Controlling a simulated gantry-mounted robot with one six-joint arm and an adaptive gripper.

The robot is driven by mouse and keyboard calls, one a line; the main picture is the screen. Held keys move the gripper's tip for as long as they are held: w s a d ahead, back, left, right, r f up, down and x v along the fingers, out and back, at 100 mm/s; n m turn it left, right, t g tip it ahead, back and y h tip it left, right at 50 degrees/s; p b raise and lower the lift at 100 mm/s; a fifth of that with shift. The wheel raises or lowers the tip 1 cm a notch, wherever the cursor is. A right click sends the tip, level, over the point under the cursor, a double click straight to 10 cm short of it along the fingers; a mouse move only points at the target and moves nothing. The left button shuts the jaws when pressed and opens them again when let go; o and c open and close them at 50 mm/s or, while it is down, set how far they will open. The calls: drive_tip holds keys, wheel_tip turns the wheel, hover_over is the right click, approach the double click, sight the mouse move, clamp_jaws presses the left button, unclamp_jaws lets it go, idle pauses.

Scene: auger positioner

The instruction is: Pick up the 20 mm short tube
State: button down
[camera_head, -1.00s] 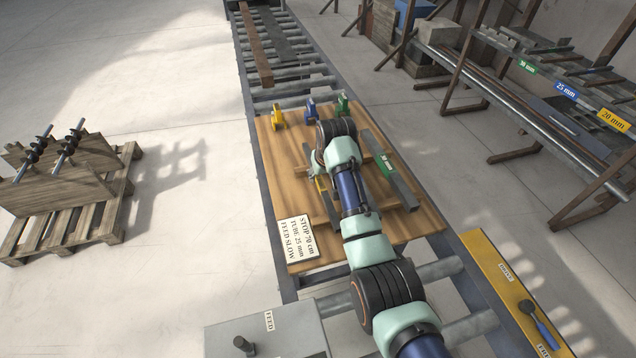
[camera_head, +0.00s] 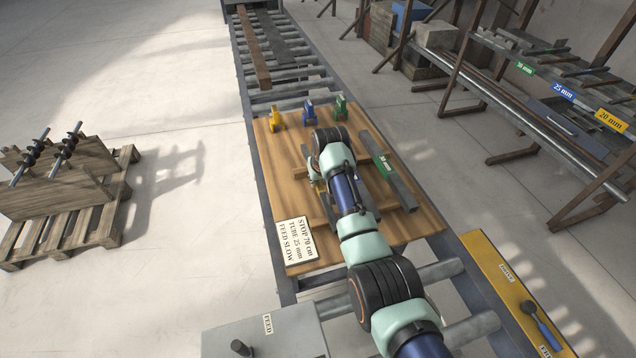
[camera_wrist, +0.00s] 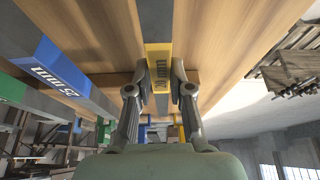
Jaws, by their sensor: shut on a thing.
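The 20 mm short tube (camera_wrist: 155,22) is grey with a yellow 20 mm label band. In the wrist view it runs up the middle of the picture, and my gripper (camera_wrist: 160,90) has one finger on each side, closed on it at the yellow band. In the head view my arm hides most of this tube and my gripper's fingers. The blue-banded 25 mm tube (camera_wrist: 62,78) lies to the left in the wrist view, apart from my fingers. The green-banded 30 mm tube (camera_head: 389,170) lies to the right of my arm in the head view.
The tubes rest on cross strips on a wooden board (camera_head: 285,180). Yellow (camera_head: 277,118), blue (camera_head: 309,114) and green (camera_head: 341,105) pieces stand along its far edge. A sign (camera_head: 297,240) lies at its near left. The labelled rack (camera_head: 565,92) stands right.

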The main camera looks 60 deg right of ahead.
sight(319, 182)
drive_tip(key=shift+r, duration=0.1)
wheel_tip(319, 182, up, 20)
drive_tip(key=p, duration=0.1)
drive_tip(key=shift+p, duration=0.4)
